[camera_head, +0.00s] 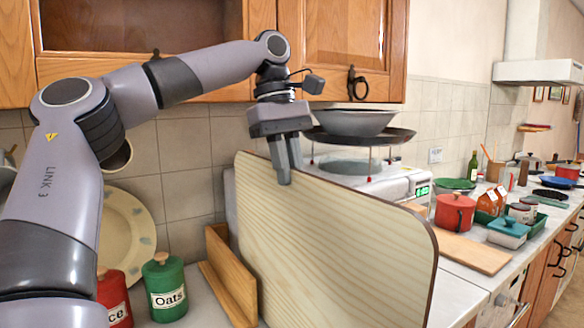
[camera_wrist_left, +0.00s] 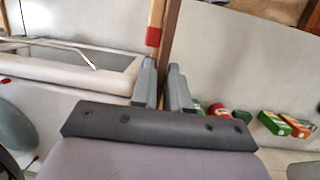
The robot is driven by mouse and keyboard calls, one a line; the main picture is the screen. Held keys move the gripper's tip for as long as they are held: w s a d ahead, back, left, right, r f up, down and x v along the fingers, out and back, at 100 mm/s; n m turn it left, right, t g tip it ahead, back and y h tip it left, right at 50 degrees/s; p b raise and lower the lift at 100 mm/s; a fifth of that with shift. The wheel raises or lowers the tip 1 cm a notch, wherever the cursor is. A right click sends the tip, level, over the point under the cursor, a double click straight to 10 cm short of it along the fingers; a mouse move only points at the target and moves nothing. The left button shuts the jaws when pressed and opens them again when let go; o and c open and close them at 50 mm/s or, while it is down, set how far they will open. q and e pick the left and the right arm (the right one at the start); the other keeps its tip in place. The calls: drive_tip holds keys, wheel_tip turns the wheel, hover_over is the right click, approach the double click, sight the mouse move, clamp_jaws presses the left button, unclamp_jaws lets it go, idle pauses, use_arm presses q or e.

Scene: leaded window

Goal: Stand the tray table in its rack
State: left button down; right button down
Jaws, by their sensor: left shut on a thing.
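The tray table (camera_head: 335,250) is a large pale wood-grain panel with a dark rim and rounded corners, standing on edge over the counter. My left gripper (camera_head: 284,172) points down and is shut on its top edge near the far corner. In the left wrist view the fingers (camera_wrist_left: 165,92) close around the panel, seen edge-on as a brown strip (camera_wrist_left: 170,38). The wooden rack (camera_head: 228,275) stands just left of the panel's lower far end. The panel's bottom edge is out of frame, so I cannot tell whether it is in the rack. My right gripper is not in view.
A green Oats canister (camera_head: 165,287), a red canister (camera_head: 114,298) and a plate (camera_head: 125,228) stand left of the rack. A scale (camera_head: 395,184) and pans (camera_head: 358,134) are behind the panel. Cabinets (camera_head: 345,45) hang above. A red pot (camera_head: 455,212) is at right.

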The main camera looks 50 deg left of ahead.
use_arm(q)
drive_tip(key=shift+r, duration=0.1)
drive_tip(key=c, duration=1)
unclamp_jaws()
drive_tip(key=shift+c, duration=0.2)
drive_tip(key=v, duration=0.7)
